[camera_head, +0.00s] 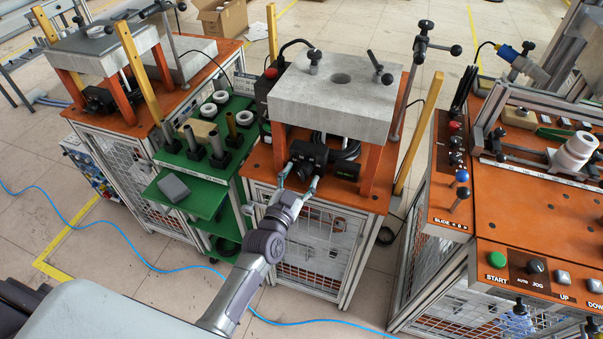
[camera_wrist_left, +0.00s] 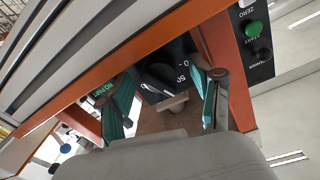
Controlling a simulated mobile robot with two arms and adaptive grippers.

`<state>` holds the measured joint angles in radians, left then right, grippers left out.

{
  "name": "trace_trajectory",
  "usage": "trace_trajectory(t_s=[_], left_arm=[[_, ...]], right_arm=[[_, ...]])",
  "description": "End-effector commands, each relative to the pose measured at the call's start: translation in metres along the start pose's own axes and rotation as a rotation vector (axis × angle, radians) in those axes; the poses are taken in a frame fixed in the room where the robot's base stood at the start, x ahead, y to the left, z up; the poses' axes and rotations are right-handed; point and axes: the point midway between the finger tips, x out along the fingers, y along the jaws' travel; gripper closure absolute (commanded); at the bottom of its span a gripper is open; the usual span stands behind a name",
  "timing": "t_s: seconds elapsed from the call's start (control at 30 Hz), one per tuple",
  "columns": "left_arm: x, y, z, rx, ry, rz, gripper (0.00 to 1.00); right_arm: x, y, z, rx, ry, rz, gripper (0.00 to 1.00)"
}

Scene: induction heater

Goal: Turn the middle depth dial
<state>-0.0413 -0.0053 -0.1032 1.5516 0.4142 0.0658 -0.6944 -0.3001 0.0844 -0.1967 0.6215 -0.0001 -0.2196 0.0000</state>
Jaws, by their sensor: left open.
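The middle depth dial (camera_head: 306,152) is a black dial on a dark box under the grey block of the middle heater station. In the left wrist view the dial (camera_wrist_left: 160,76) is black with white markings, of which "50" and "0" can be read. My left gripper (camera_head: 298,178) is in front of the dial box, its fingers pointing at it. In the left wrist view the two teal-padded fingers of my left gripper (camera_wrist_left: 165,72) are spread on either side of the dial face. I cannot tell whether they touch it. My right gripper is not in view.
The grey block (camera_head: 335,95) stands above the dial on orange legs (camera_head: 370,165). A green-lit display (camera_head: 346,170) is right of the dial. Green shelves with metal cylinders (camera_head: 195,140) stand left. An orange control bench (camera_head: 500,215) stands right, across a floor gap.

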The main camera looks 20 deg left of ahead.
Motion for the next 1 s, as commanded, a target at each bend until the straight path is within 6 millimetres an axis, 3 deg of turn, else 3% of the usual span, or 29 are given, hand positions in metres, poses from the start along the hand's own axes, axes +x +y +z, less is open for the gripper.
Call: trace_trajectory(t_s=[0.4,0.77,1.0], left_arm=[[0.0088,0.0003,0.0001,-0.001,0.0,0.0,0.35],[0.0086,0.0002,0.0001,-0.001,0.0,0.0,0.95],[0.0085,0.0002,0.0001,-0.022,0.001,0.0,0.95]], right_arm=[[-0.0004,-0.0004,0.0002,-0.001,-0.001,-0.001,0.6],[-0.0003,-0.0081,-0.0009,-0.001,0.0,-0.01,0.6],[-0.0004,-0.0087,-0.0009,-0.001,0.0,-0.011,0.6]])
